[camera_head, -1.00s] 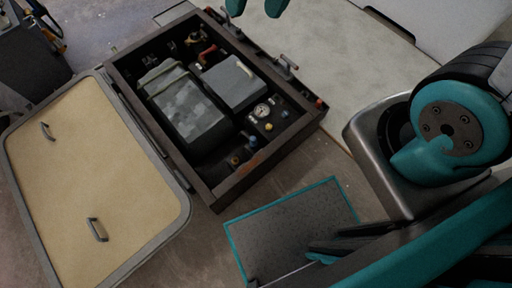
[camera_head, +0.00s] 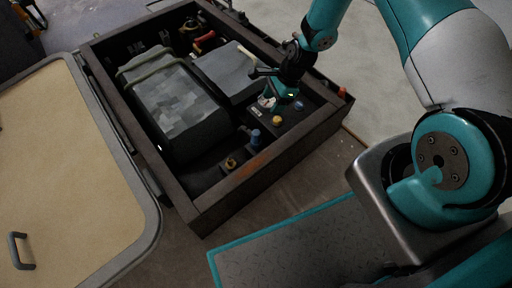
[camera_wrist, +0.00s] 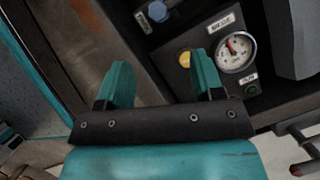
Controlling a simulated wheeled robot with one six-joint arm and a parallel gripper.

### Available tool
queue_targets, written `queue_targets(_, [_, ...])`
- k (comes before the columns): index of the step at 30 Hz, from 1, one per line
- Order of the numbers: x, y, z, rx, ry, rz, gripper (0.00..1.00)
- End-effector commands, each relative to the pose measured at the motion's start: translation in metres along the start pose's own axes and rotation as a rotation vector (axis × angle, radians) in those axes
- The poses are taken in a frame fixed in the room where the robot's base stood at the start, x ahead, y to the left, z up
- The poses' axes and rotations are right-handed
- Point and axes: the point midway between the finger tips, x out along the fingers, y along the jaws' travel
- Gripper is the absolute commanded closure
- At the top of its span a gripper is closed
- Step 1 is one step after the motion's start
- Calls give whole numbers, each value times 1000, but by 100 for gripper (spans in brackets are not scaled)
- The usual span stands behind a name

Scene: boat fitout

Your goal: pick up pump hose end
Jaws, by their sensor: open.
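My gripper (camera_head: 270,100) is open and empty, pointing down over the front right part of the open hatch box (camera_head: 272,155). In the wrist view my gripper (camera_wrist: 162,74) shows two teal fingers spread apart, with a round gauge (camera_wrist: 236,52) and a yellow knob (camera_wrist: 184,58) beyond them. I cannot pick out the pump hose end for certain. A small brass fitting (camera_head: 230,163) and a blue part (camera_head: 255,137) stand near the box's front wall, left of my gripper. The blue part also shows in the wrist view (camera_wrist: 158,12).
A large grey block with a strap (camera_head: 170,108) and a smaller grey box (camera_head: 228,72) fill the middle of the hatch. A red part (camera_head: 204,40) sits at the back. The cream hatch lid (camera_head: 65,165) lies open at left. A teal-edged mat (camera_head: 300,245) is in front.

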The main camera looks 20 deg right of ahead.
Motion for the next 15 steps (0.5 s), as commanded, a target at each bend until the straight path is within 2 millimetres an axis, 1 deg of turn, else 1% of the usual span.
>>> queue_targets(1, [12, 1, -4, 11, 0, 1, 39])
queue_targets(3, [23, 1, -6, 18, 0, 1, 39])
queue_targets(5, [35, 1, -6, 17, 0, 1, 39])
queue_targets(12, [92, 2, -6, 14, 0, 1, 39])
queue_targets(15, [110, 2, -5, 14, 0, 2, 39])
